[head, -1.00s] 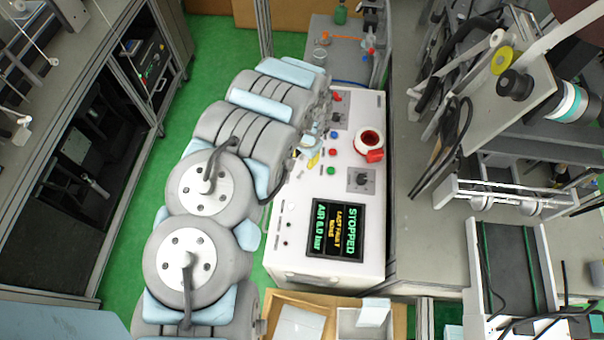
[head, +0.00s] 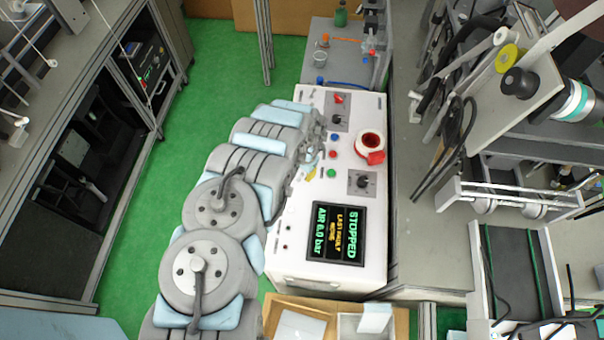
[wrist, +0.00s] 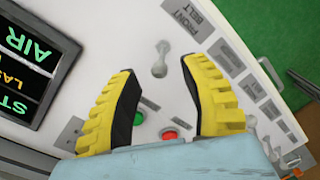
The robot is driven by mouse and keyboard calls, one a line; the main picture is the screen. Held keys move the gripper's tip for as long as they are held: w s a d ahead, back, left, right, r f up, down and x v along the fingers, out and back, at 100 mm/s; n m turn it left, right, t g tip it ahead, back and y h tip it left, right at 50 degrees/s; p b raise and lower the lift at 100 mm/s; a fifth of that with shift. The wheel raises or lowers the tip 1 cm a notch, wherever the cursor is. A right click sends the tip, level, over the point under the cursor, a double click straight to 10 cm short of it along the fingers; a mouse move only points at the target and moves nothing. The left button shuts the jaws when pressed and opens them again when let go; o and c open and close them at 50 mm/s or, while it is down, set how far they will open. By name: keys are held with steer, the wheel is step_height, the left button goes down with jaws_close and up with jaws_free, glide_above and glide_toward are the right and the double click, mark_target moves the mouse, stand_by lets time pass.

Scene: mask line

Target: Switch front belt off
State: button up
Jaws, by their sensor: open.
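The white control panel (head: 345,275) stands in the middle of the head view, its screen (head: 337,232) reading STOPPED. In the wrist view, a label reading FRONT BELT (wrist: 187,18) sits on the panel beside a small metal toggle switch (wrist: 160,58). My gripper (wrist: 157,68) is open and empty. Its yellow fingers with black pads stand on either side of the toggle, which shows at the gap between the tips. I cannot tell how far above the panel they are. In the head view my gripper (head: 311,172) is at the panel's left edge, partly hidden by my arm.
A green button (wrist: 138,118) and red button (wrist: 169,136) lie between the fingers in the wrist view. A red-and-white ring (head: 370,143) and two rotary switches, one near (head: 362,182) and one far (head: 339,119), are on the panel. Open boxes (head: 290,303) stand before it.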

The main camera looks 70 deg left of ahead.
steer(key=shift+s+f, duration=0.1)
steer(key=shift+f, duration=1.15)
jaws_close()
